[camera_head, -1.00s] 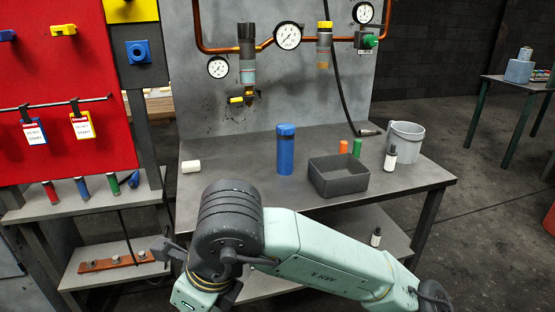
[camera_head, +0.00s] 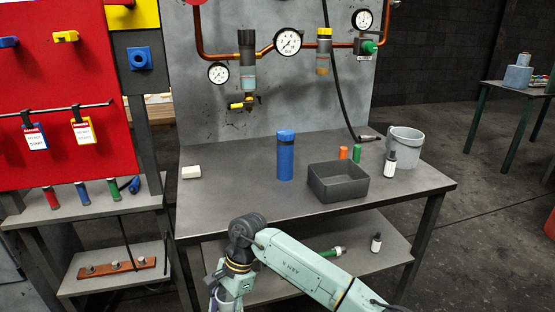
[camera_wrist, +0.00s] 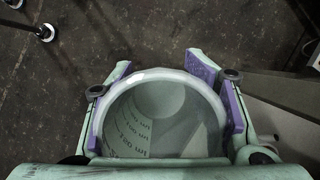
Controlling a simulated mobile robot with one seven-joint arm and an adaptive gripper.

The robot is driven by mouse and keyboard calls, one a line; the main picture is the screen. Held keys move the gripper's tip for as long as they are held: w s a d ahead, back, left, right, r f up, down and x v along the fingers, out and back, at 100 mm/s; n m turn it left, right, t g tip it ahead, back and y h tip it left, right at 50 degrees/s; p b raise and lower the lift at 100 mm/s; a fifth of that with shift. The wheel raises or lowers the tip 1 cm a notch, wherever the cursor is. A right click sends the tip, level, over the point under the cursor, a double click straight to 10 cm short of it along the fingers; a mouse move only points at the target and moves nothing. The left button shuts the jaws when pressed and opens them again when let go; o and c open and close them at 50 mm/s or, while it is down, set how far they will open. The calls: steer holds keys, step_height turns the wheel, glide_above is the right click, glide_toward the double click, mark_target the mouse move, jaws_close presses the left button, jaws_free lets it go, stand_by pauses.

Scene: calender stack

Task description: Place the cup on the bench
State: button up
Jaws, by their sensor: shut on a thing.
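A pale cup (camera_wrist: 165,112) with a white rim is between the purple-padded fingers of my gripper (camera_wrist: 166,100) in the wrist view. The fingers press on its outside, left and right. I look into its open mouth; the inside looks empty, with lettering on the wall. In the head view my gripper (camera_head: 226,290) and a pale part of the cup (camera_head: 228,301) are at the bottom edge, partly cut off. They are in front of the grey bench (camera_head: 235,195), and appear lower than its top.
On the bench stand a blue cylinder (camera_head: 286,158), a dark grey bin (camera_head: 338,183), a grey bucket (camera_head: 405,145), a small white bottle (camera_head: 390,166) and a white piece (camera_head: 191,172). The front-left top is clear. A lower shelf (camera_head: 290,280) holds another bottle (camera_head: 376,242).

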steer(key=d+f+n+h, duration=0.1)
steer(key=d+f+n, duration=0.2)
steer(key=f, duration=0.4)
steer(key=d+f+n+g+h, duration=0.1)
steer(key=d+f+n, duration=0.2)
steer(key=d+f, duration=0.2)
steer(key=d+f+n+h, duration=0.1)
steer(key=d+f+n, duration=0.2)
steer(key=f, duration=0.8)
steer(key=shift+s+d, duration=0.15)
steer(key=shift+d, duration=0.9)
